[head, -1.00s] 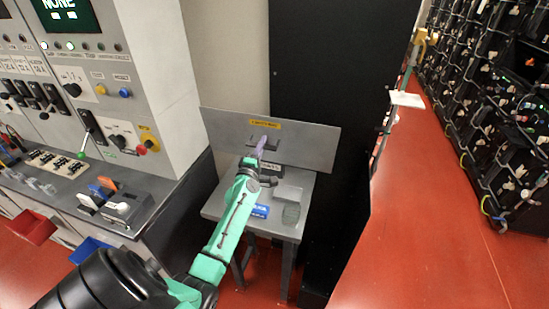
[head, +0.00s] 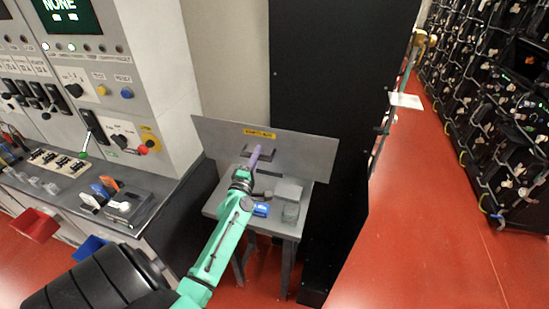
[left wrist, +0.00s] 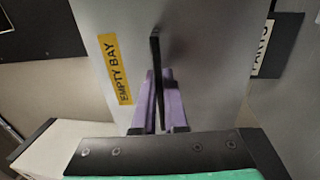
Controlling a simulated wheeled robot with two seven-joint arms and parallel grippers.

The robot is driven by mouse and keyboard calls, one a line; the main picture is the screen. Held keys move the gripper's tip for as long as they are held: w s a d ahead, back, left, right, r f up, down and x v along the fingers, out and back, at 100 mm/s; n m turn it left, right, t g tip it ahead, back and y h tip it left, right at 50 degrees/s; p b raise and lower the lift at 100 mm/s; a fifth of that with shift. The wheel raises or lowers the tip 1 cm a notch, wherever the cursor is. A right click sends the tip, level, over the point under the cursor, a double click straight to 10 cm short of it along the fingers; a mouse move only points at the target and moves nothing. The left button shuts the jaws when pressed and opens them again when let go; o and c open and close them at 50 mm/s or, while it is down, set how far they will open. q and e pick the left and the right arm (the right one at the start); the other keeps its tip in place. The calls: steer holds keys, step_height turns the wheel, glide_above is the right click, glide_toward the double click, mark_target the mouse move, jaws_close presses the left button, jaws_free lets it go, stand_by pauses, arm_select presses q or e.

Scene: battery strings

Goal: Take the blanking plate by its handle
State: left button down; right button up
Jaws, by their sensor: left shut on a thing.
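The blanking plate (head: 300,155) is a wide grey sheet with a yellow "EMPTY BAY" label, upright over the small grey table in the head view. Its dark handle (head: 262,152) stands out below the label. In the left wrist view the plate (left wrist: 205,50) fills the middle, with the black handle (left wrist: 155,55) edge-on. My left gripper (head: 255,158) has purple fingers shut on the handle. The fingers (left wrist: 159,80) lie on both sides of it in the left wrist view. My right gripper is not in view.
The small grey table (head: 284,230) bears a blue item (head: 261,209) and grey boxes (head: 288,190). A control desk (head: 150,215) stands at left, a black cabinet (head: 330,80) behind. Battery racks (head: 500,110) line the right, with open red floor (head: 430,220) before them.

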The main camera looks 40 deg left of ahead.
arm_select(q)
steer(key=shift+r+v, duration=0.2)
steer(key=shift+v, duration=0.6)
steer(key=shift+r+v, duration=0.15)
steer(key=shift+v, duration=0.7)
steer(key=shift+r+v, duration=0.2)
steer(key=shift+v, duration=0.6)
steer(key=shift+s, duration=0.1)
